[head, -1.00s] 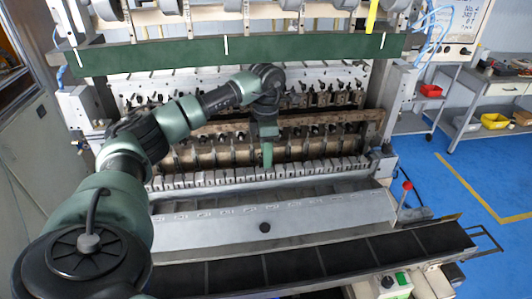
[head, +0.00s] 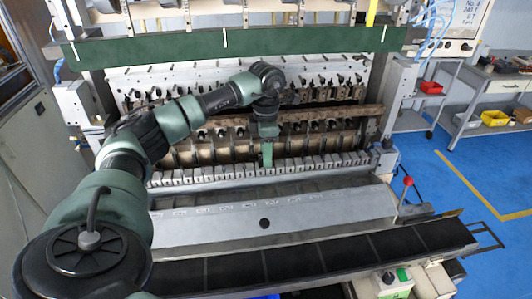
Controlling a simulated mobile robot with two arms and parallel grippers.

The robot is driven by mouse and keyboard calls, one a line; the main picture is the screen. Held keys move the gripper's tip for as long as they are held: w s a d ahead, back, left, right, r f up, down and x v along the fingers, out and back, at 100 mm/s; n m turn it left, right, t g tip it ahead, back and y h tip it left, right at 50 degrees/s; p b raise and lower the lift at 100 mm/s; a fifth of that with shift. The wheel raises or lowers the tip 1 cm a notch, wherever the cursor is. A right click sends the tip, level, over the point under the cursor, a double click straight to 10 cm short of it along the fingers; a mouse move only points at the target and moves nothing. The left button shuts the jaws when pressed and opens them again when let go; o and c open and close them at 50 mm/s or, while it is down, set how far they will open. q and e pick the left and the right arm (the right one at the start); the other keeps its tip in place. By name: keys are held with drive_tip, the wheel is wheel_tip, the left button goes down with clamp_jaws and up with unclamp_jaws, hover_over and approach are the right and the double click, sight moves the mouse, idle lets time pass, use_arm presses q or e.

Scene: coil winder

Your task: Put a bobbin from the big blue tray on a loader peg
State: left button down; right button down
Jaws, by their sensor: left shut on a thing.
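My left gripper (head: 267,153) points down in front of the middle of the coil winder (head: 170,182), above its row of small grey blocks. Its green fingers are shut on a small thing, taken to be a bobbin. The fingers hide most of it, so its shape and colour cannot be made out. Several small dark fittings stand in rows behind the gripper; I cannot tell which of them are loader pegs. A sliver of blue (head: 266,296) at the bottom edge may be the rim of the big blue tray. My right gripper is out of view.
A green crossbar (head: 320,45) spans the machine above my arm. A sloping grey plate (head: 330,212) and a black belt (head: 340,252) lie in front. A red-knobbed lever (head: 408,181) stands at the right. Carts with red (head: 431,87) and yellow (head: 495,118) bins stand farther right.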

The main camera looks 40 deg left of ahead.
use_arm(q)
drive_tip(key=shift+f, duration=0.3)
drive_tip(key=c, duration=0.9)
unclamp_jaws()
drive_tip(key=shift+r, duration=0.1)
